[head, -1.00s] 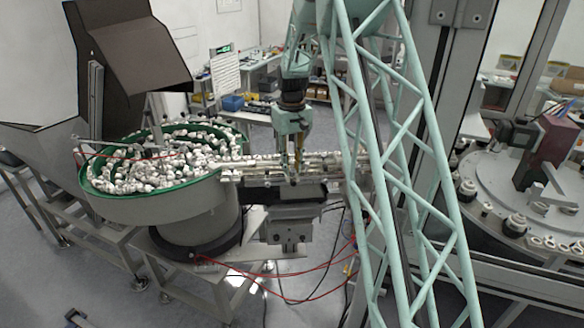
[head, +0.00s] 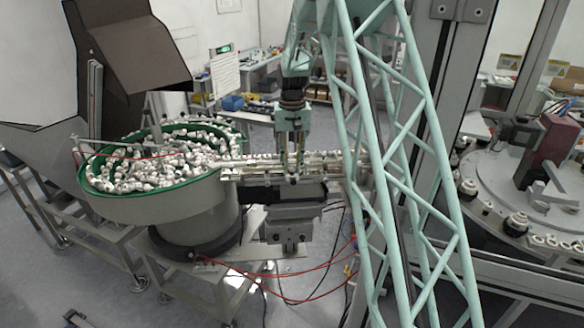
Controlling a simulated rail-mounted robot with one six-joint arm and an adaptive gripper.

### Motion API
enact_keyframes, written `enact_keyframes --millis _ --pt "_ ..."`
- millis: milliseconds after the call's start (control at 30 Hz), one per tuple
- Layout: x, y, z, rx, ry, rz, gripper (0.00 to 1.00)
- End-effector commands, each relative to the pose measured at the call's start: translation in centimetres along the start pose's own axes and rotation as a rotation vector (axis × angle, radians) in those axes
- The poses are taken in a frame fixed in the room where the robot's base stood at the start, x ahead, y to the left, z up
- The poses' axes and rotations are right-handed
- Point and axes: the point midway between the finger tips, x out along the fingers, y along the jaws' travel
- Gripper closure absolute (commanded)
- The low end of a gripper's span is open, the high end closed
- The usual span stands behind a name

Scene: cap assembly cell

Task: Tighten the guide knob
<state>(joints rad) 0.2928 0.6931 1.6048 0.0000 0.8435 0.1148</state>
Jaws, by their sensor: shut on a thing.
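My gripper (head: 292,172) points straight down over the metal guide track (head: 250,174) that runs right from the feeder bowl. Its fingers reach down to the rails and are shut on a small part there, in the place of the guide knob. The knob itself is too small and too covered by the fingers to make out. The right end of the track passes behind my green lattice arm.
The feeder bowl (head: 160,205), green-rimmed and full of white caps, stands left of the track. A dark hopper (head: 130,55) rises behind it. Red hoses (head: 290,298) hang below. A rotary table (head: 500,205) stands at the right behind a grey frame post (head: 425,110).

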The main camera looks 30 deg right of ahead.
Motion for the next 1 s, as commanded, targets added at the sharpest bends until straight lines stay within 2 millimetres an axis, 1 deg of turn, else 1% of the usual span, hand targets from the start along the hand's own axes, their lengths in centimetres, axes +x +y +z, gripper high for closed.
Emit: enact_keyframes --millis 200,400,867,900,933,1000 --pt "0.05 0.02 -0.01 0.118 0.0 0.0 0.92" --pt "0.02 0.03 0.0 0.18 0.0 0.0 0.92" --pt "0.0 0.04 0.01 0.198 0.0 0.0 0.92" --pt "0.0 0.04 0.01 0.197 0.0 0.0 0.79" --pt "0.0 0.04 0.01 0.197 0.0 0.0 0.76" --pt "0.0 0.04 0.01 0.197 0.0 0.0 0.76"
